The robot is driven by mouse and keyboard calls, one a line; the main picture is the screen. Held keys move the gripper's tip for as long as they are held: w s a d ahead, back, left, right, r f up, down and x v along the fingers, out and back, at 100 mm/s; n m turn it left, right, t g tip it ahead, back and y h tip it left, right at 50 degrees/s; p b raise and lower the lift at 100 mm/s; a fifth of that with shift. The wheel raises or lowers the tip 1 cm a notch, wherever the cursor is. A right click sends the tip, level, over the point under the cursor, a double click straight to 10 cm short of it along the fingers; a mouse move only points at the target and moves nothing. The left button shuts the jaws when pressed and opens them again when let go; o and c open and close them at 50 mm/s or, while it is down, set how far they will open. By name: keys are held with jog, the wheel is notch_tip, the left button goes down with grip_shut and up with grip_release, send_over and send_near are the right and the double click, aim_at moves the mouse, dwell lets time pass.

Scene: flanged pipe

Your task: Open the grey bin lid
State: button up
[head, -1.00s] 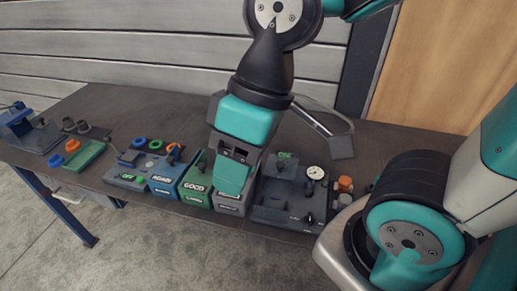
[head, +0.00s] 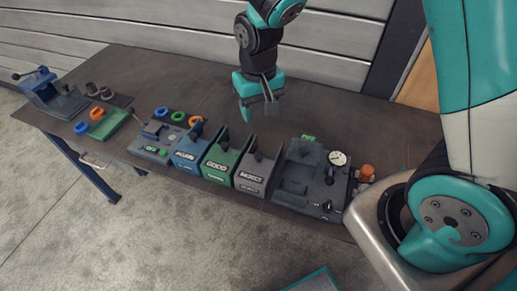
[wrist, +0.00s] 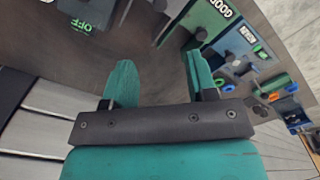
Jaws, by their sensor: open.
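The grey bin (head: 251,187) stands in the row at the front of the bench, between the green bin and a dark fixture. Its label faces front, and a dark knob (head: 258,155) stands on its lid, which looks closed. My gripper (head: 258,112) is behind and above the bins, pointing down, apart from the grey bin. In the wrist view my gripper (wrist: 161,85) shows two teal fingers spread apart with nothing between them. The grey bin's lid is hard to make out in that view.
The green bin (head: 218,162) and the blue bin (head: 188,155) stand left of the grey bin. The dark fixture (head: 300,185) with a white gauge (head: 338,158) is close on its right. The bench (head: 200,85) behind the bins is bare.

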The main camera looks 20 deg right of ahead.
aim_at(258, 154)
notch_tip(258, 154, down, 16)
jog(key=p, duration=0.3)
jog(key=shift+s, duration=0.1)
